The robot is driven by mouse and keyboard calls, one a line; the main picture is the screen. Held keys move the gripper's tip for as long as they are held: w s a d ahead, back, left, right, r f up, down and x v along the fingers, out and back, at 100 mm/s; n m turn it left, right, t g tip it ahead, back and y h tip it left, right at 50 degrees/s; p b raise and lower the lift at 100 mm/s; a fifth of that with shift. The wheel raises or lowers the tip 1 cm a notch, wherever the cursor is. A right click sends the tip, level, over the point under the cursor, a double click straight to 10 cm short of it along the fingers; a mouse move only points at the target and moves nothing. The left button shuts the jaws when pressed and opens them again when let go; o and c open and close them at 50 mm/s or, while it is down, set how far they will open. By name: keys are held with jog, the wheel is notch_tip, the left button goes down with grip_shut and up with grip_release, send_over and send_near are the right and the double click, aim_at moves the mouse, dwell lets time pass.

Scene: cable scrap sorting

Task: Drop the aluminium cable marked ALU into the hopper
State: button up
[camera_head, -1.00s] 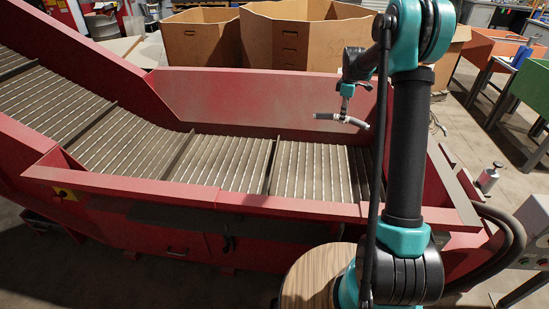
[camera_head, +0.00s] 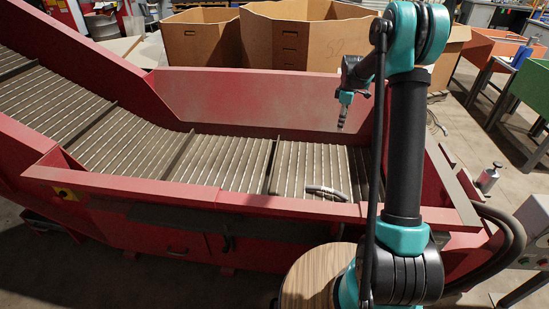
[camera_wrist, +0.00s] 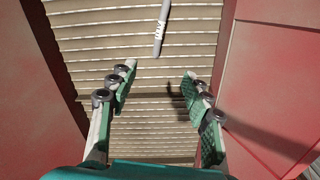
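The grey aluminium cable (camera_head: 326,192) lies on the slatted bed of the red hopper (camera_head: 230,200), close to its front wall. In the wrist view the cable (camera_wrist: 161,30) shows at the top, with pale lettering that looks like ALU, lying across the slats. My gripper (camera_head: 342,126) hangs above the hopper, near its back wall, apart from the cable. In the wrist view my gripper (camera_wrist: 160,85) has its two green-padded fingers spread wide with nothing between them. Part of the cable is cut off by the top edge of the wrist view.
A slatted conveyor (camera_head: 60,105) rises to the left from the hopper. Large cardboard boxes (camera_head: 290,42) stand behind it. A round wooden top (camera_head: 307,278) is in front. Green and orange bins (camera_head: 532,85) stand at the right. The rest of the slatted bed is clear.

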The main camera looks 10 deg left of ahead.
notch_tip(320, 180, up, 12)
dwell(0.6)
jog(key=s+d+f+m+t, duration=0.1)
jog(key=s+f+m, duration=0.3)
jog(key=s, duration=1)
jog(key=s+d+f+m+t, duration=0.1)
jog(key=s+f+m, duration=0.3)
jog(key=s, duration=1)
jog(key=s+d+f+m+t, duration=0.1)
jog(key=s+f+m, duration=0.3)
jog(key=s, duration=1)
jog(key=shift+s+d+f+m+t, duration=0.15)
jog(key=shift+m+t, duration=0.15)
jog(key=shift+m, duration=0.5)
jog(key=shift+w+d+m+t, duration=0.15)
jog(key=shift+m+t, duration=0.15)
jog(key=shift+m, duration=0.5)
jog(key=shift+c, duration=0.2)
